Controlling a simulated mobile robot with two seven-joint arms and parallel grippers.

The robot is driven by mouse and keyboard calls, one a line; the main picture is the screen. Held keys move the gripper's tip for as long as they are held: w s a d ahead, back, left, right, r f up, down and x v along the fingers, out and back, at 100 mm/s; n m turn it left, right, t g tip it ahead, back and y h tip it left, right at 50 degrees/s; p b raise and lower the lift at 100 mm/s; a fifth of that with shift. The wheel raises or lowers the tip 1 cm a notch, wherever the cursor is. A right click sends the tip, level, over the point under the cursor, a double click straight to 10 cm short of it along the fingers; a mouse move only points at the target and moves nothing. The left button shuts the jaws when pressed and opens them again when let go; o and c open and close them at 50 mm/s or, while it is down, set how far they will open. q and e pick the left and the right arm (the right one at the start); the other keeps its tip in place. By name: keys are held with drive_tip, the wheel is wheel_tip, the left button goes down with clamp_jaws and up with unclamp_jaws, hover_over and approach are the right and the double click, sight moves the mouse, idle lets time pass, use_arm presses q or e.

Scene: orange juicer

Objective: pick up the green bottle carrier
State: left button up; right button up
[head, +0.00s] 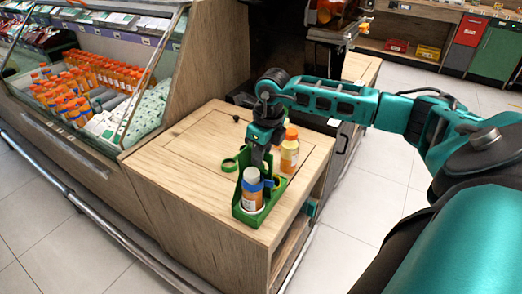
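The green bottle carrier (240,211) stands on the wooden counter top near its front edge. A bottle with a blue cap (252,190) stands in its front part. An orange juice bottle with an orange cap (289,152) stands upright at the carrier's back right; whether it is in the carrier or behind it I cannot tell. A green ring (229,165) shows just left of the carrier. My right gripper (258,168) points down at the carrier's middle, behind the blue-capped bottle. Its fingertips are hidden, so its grip is unclear. My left gripper is out of view.
A chilled display case (95,85) with several orange-capped bottles stands at the left. A dark machine (325,25) stands behind. Tiled floor (370,210) lies to the right.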

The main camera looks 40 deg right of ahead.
clamp_jaws()
drive_tip(key=shift+r, duration=0.1)
idle(0.6)
